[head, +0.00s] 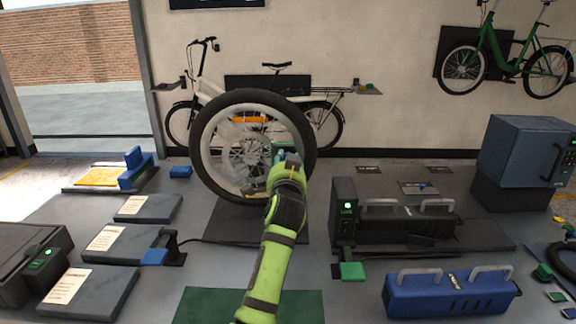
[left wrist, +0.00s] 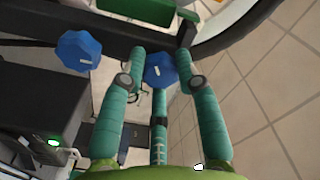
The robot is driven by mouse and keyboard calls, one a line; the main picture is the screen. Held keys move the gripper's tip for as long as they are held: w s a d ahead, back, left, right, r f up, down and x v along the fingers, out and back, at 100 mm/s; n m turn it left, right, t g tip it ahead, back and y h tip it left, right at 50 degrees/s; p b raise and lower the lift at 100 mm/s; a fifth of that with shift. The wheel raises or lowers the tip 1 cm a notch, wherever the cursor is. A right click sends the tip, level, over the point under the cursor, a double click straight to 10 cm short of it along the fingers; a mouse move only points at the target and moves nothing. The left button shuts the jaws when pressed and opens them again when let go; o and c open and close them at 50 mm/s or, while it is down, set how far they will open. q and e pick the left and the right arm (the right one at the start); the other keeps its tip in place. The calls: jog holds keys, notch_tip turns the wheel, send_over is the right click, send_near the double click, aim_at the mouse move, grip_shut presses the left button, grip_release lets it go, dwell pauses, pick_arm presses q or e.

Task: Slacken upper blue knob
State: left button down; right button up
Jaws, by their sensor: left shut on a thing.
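My left gripper (head: 287,162) reaches up from the bottom of the head view to the right side of the large upright wheel (head: 196,150). In the left wrist view its two teal fingers (left wrist: 158,66) are closed on opposite sides of a faceted blue knob (left wrist: 160,72). A second blue knob (left wrist: 79,50) with a pale mark sits to the left in that view, apart from the fingers. I cannot tell from the wrist view which knob is higher. In the head view the arm hides the knobs. My right gripper is not in view.
A black box with a green lamp (head: 347,206) stands right of the wheel. A blue toolbox (head: 450,294) is at the front right and a blue cabinet (head: 528,150) at the far right. Dark slabs with paper sheets lie left. A bicycle stands behind the wheel.

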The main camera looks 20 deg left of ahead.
pick_arm(q)
jog(key=shift+n, duration=0.3)
jog(key=c, duration=0.9)
grip_release()
jog(key=shift+a, duration=0.1)
jog(key=v, duration=0.7)
jog(key=shift+s, duration=0.3)
